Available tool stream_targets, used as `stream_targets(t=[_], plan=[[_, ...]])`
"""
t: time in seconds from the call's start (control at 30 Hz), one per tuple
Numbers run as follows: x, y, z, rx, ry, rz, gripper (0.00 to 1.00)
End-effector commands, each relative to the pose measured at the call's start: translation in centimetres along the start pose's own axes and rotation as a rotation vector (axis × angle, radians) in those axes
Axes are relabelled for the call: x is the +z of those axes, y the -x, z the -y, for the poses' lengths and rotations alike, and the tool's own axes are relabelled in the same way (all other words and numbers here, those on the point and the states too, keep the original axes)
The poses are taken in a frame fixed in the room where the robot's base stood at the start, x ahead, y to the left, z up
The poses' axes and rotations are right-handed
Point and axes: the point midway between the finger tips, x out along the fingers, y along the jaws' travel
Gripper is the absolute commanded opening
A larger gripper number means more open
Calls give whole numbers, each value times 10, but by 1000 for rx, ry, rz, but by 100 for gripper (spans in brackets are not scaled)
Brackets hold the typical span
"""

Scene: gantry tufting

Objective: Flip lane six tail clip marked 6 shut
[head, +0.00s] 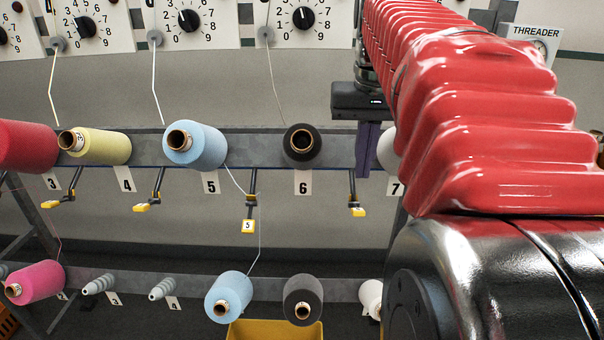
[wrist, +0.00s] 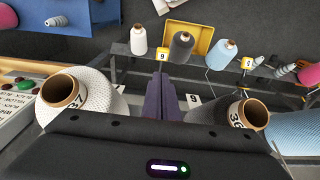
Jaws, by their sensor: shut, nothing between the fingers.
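The lane six tail clip (head: 356,211) is a dark lever with a yellow tab, below the rail to the right of the 6 label (head: 303,182). Its tab juts out toward me in the head view. In the wrist view its yellow tab (wrist: 163,56) shows an upside-down 6, just beyond my fingertips. My gripper (wrist: 160,77) has purple fingers pressed together, with nothing between them. In the head view my gripper (head: 363,172) points down in front of the rail, just above the clip; I cannot tell whether it touches.
The lane five clip (head: 248,226) hangs lower with its 5 facing me. The black spool (head: 302,146) and a mostly hidden white spool (head: 387,152) flank my fingers. Lower spools and a yellow bin (head: 270,330) stand below. Thread runs between the blue spools (head: 205,148).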

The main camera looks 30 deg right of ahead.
Motion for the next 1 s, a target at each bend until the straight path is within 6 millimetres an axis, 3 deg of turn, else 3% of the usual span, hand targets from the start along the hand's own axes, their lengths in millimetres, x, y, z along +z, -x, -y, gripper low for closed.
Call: stream_targets(t=[0.13,0.47,1.0], plan=[[1,-23,0,0,0,2,0],[17,-52,0,0,-1,2,0],[20,-57,-1,0,-1,-1,0]])
